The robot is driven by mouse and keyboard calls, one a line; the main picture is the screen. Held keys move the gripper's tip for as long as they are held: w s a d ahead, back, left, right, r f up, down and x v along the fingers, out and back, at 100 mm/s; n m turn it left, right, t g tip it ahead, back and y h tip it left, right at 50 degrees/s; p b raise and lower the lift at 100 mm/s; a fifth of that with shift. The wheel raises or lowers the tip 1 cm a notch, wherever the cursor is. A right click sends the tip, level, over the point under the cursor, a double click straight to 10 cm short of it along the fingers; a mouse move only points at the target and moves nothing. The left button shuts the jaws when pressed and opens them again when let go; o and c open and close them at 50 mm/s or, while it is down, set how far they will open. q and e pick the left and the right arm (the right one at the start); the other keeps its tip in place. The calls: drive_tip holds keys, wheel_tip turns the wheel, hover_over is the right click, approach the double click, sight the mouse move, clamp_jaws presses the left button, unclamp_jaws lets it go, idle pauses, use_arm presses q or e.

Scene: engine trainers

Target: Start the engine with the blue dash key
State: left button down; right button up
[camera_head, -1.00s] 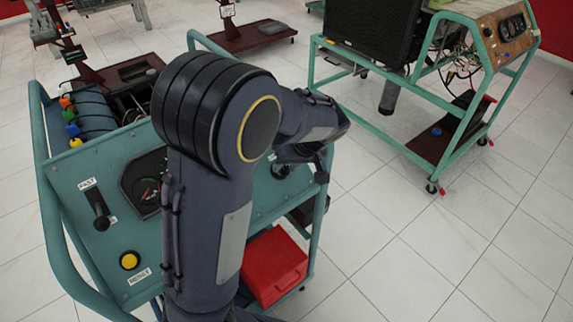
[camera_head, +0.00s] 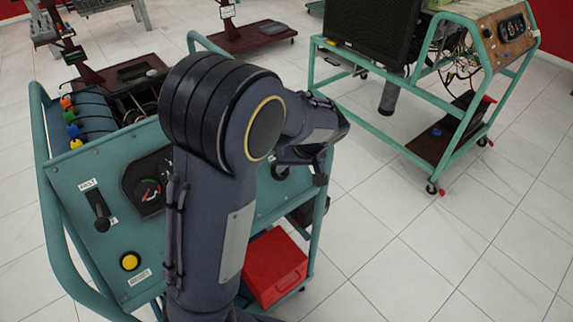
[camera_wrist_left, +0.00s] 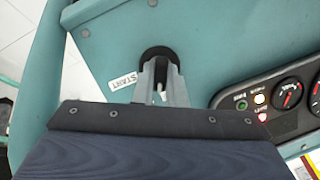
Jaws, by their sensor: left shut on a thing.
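In the left wrist view my left gripper (camera_wrist_left: 161,88) is shut at the dark round start switch (camera_wrist_left: 158,55) on the teal dash panel (camera_wrist_left: 205,25). The fingers hold a small part at the switch, where the dash key sits. They cover most of it, a small pale bit shows between them, and I cannot make out its blue colour. A START label (camera_wrist_left: 122,81) is beside the switch. In the head view my left arm hides much of the panel (camera_head: 85,165). My right gripper is not in view.
The head view shows a black lever (camera_head: 99,208) and yellow button (camera_head: 130,261) on the panel. A red box (camera_head: 275,268) sits low on the trainer frame. Another teal-framed trainer (camera_head: 395,145) stands at the back right. The tiled floor (camera_head: 430,255) at right is clear.

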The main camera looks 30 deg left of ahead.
use_arm(q)
drive_tip(key=m+y+p, duration=0.1)
drive_tip(key=m+p, duration=0.1)
drive_tip(key=m, duration=0.2)
drive_tip(key=shift+w+d+g, duration=0.1)
drive_tip(key=shift+g, duration=0.3)
drive_tip(key=m, duration=0.2)
drive_tip(key=m+y+p, duration=0.1)
drive_tip(key=m, duration=0.2)
drive_tip(key=shift+d+f+m+y, duration=0.15)
drive_tip(key=shift+d+m+y, duration=0.05)
drive_tip(key=shift+m+y, duration=0.1)
drive_tip(key=shift+p, duration=0.3)
drive_tip(key=c, duration=1.5)
unclamp_jaws()
drive_tip(key=v, duration=0.8)
drive_tip(key=shift+w, duration=0.1)
drive_tip(key=shift+f, duration=0.1)
